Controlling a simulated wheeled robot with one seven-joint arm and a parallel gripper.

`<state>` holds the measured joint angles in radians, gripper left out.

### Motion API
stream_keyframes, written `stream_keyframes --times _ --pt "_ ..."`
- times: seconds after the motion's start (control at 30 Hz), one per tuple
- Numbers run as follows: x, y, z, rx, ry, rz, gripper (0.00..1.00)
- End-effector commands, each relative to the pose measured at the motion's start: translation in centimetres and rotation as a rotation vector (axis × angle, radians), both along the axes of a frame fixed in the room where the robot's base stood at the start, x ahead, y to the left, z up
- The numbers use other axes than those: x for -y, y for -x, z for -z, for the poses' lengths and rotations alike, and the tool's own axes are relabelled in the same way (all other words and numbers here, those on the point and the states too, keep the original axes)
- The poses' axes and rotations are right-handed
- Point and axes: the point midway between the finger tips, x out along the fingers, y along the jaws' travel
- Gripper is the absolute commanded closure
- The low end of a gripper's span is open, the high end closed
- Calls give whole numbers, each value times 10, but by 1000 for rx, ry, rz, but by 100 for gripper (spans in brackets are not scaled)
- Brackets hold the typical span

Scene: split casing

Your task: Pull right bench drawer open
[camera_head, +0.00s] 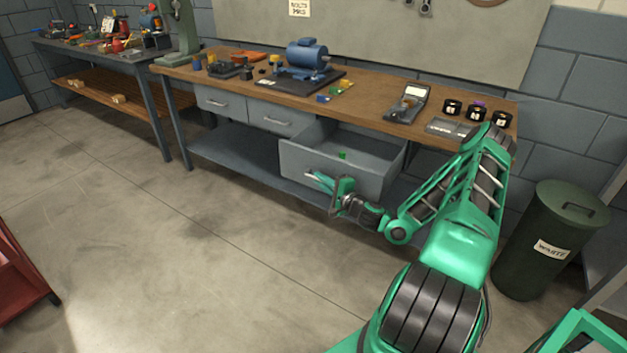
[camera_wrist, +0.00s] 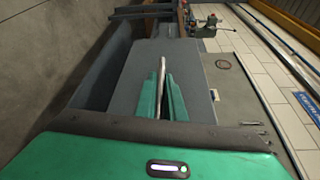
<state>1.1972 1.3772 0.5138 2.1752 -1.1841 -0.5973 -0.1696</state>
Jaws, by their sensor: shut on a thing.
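The right bench drawer (camera_head: 330,170) is grey and stands pulled out from under the bench top, with its inside visible in the head view. A small green thing (camera_head: 342,155) lies inside it. My gripper (camera_head: 318,178) is at the drawer's front face, shut on the pale bar handle. In the wrist view the green fingers (camera_wrist: 162,95) close around the handle (camera_wrist: 162,72), with the grey drawer front (camera_wrist: 195,75) behind them. The exact contact is small in the head view.
The wooden bench top (camera_head: 375,97) carries a blue motor (camera_head: 307,55), a meter (camera_head: 408,103) and several black cups. Two shut drawers (camera_head: 222,103) are to the left. A green waste bin (camera_head: 548,240) stands at the right. A red cabinet (camera_head: 22,270) is at the left edge. The floor in front is clear.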

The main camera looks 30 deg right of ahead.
Motion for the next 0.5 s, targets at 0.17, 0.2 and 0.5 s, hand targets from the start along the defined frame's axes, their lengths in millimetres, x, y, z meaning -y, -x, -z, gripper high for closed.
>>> stream_keyframes --times 0.17,0.2,0.5 --pt "-2 1 -1 1 -2 -3 100" --pt "-2 1 -1 1 -2 -2 100" --pt "-1 2 -1 2 -1 -2 81"
